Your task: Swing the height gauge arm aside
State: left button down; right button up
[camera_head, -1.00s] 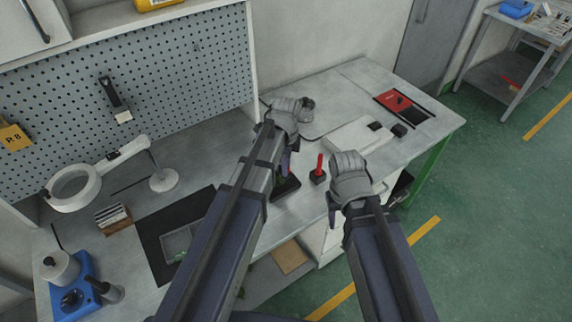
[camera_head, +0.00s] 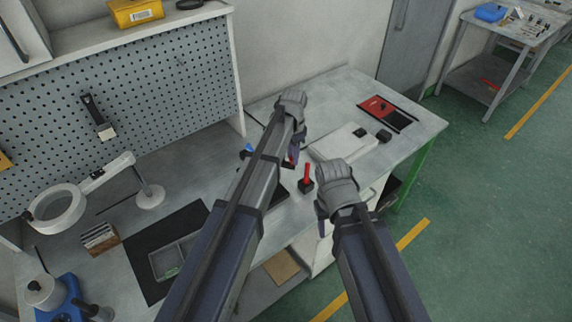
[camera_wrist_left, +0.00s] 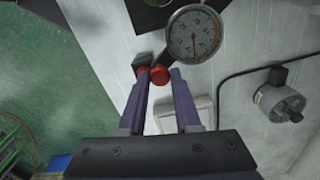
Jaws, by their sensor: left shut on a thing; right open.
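The height gauge dial (camera_wrist_left: 195,33), round with a pale face, shows in the left wrist view just beyond my fingers. My right gripper (camera_head: 322,212) is open and empty, near the front edge beside an upright red-handled lever (camera_head: 307,178).
A white slab (camera_head: 340,141) with black blocks and a red pad (camera_head: 379,106) lie on the bench's right part. A grey cylinder (camera_wrist_left: 278,101) with a cable shows right of the dial. A magnifier lamp (camera_head: 58,210) and tray (camera_head: 170,262) are at left.

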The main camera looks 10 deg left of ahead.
pick_arm(q)
jog(key=w+a+n, duration=0.2)
jog(key=w+n, duration=0.3)
jog(key=w, duration=0.3)
jog(key=w+a+n, duration=0.3)
jog(key=w+n, duration=0.3)
jog(key=w, duration=0.2)
jog(key=shift+a, duration=0.3)
jog(key=shift+w, duration=0.1)
jog(key=c, duration=0.6)
grip_release()
